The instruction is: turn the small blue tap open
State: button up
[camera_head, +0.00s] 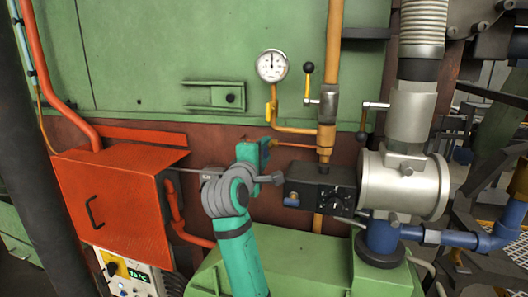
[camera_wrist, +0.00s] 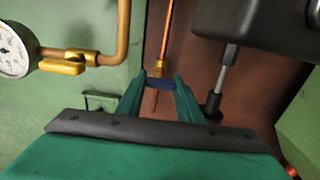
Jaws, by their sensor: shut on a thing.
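The small blue tap handle (camera_wrist: 161,84) is a short dark blue bar across a brass fitting on a thin copper pipe (camera_wrist: 168,30). In the wrist view, the two green fingers of my gripper (camera_wrist: 161,82) reach to its two ends, and the gripper is shut on it. The handle lies about level across the picture, crosswise to the pipe. In the head view, my gripper (camera_head: 264,144) is at the end of the thin copper pipe (camera_head: 284,145), below the gauge. The blue handle cannot be made out there, as my gripper covers it.
A pressure gauge (camera_head: 271,66) with a yellow-handled valve (camera_head: 272,106) is above. A black control box (camera_head: 320,187) with a rod is close on the right in both views. A red cabinet (camera_head: 115,200) stands left, a large metal cylinder (camera_head: 400,185) right.

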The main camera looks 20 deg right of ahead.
jog(key=shift+a, duration=0.1)
jog(key=o, duration=1.1)
jog(key=v, duration=1)
jog(key=shift+s+a, duration=0.25)
jog(key=shift+s, duration=0.05)
jog(key=shift+w, duration=0.1)
